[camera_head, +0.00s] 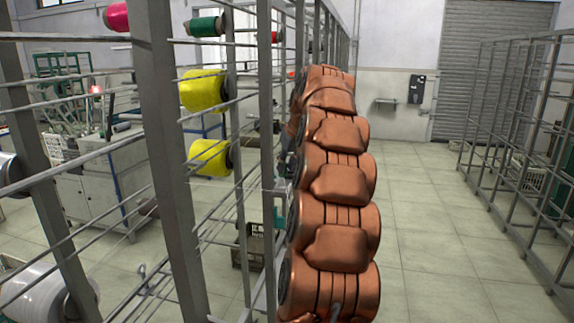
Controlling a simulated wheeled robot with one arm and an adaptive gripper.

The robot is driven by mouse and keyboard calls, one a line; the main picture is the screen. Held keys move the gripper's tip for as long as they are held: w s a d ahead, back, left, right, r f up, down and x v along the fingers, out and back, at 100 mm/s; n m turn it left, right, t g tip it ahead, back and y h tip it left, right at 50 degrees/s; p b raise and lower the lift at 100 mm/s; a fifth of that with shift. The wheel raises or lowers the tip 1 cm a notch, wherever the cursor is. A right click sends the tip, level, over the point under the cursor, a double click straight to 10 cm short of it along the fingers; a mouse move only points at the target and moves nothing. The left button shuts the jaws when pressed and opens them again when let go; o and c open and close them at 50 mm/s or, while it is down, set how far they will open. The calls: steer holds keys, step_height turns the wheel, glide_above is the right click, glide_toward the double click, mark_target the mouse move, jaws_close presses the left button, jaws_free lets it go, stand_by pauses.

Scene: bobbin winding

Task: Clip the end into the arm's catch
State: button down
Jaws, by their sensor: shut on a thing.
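Large copper-coloured rounded links, which look like my own arm, stand in a stack right of the rack's upright. I cannot make out my gripper or its fingertips; the links and the upright may hide them. A small teal piece (280,216) with a pale bracket sits at the grey upright, left of the links. I cannot tell whether it is the catch. No thread end can be made out. Yellow bobbins (203,90) and (210,157) sit on the rack, with a green bobbin (205,27) and a magenta one (117,16) above.
The grey metal rack (168,150) with many thin bars fills the left and centre. A large pale spool (35,292) is at lower left. A dark crate (247,247) stands on the floor behind the rack. Another rack (520,150) stands at right, with clear tiled floor (430,240) before it.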

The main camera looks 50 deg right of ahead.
mark_target(287, 188)
steer(key=shift+f+b, duration=1.45)
steer(key=shift+f, duration=0.55)
steer(key=c, duration=0.9)
jaws_free()
steer(key=v, duration=1.2)
steer(key=shift+a, duration=0.1)
